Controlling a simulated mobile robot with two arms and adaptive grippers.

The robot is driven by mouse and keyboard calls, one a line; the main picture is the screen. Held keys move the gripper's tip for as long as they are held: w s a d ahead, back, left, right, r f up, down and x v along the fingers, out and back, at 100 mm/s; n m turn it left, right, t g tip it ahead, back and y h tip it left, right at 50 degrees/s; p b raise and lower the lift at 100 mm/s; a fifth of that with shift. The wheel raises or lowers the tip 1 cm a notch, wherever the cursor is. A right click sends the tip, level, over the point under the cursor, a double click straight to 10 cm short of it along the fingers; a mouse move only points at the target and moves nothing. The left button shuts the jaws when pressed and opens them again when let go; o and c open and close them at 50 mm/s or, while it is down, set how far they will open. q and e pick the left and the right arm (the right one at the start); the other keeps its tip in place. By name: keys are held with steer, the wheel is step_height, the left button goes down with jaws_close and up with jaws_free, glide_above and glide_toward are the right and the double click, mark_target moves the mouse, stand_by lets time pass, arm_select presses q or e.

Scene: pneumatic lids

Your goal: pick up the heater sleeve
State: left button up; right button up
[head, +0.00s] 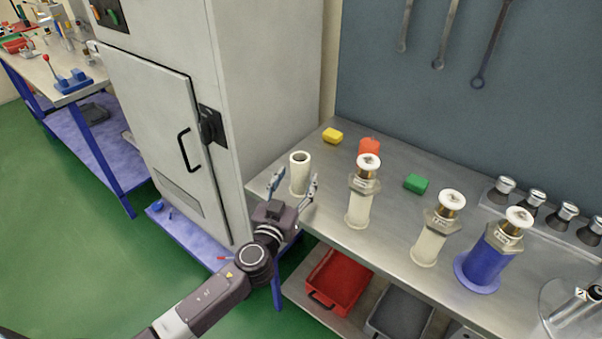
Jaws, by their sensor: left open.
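A cream hollow sleeve (299,175), which looks like the heater sleeve, stands upright and empty near the left end of the steel bench (330,215). My left gripper (294,185) is open at the bench's front edge. Its two fingers show on either side of the sleeve's lower part in the picture; I cannot tell whether they reach around it or stop just in front. Nothing is gripped. The gripper covers a little of the sleeve's base area. My right gripper is not in view.
Two cream holders (358,209) (428,248) and a blue holder (481,264) with metal-and-white parts stand to the right. A grey cabinet (265,90) borders the bench's left. Bins (338,282) sit below.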

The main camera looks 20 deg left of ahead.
mark_target(298, 176)
arm_select(q)
steer(key=shift+w+d+r, duration=0.1)
steer(key=shift+w, duration=1.6)
steer(key=shift+c, duration=0.6)
steer(key=c, duration=1)
steer(key=shift+c, duration=0.8)
steer(key=shift+r+p, duration=0.1)
steer(key=shift+p, duration=0.2)
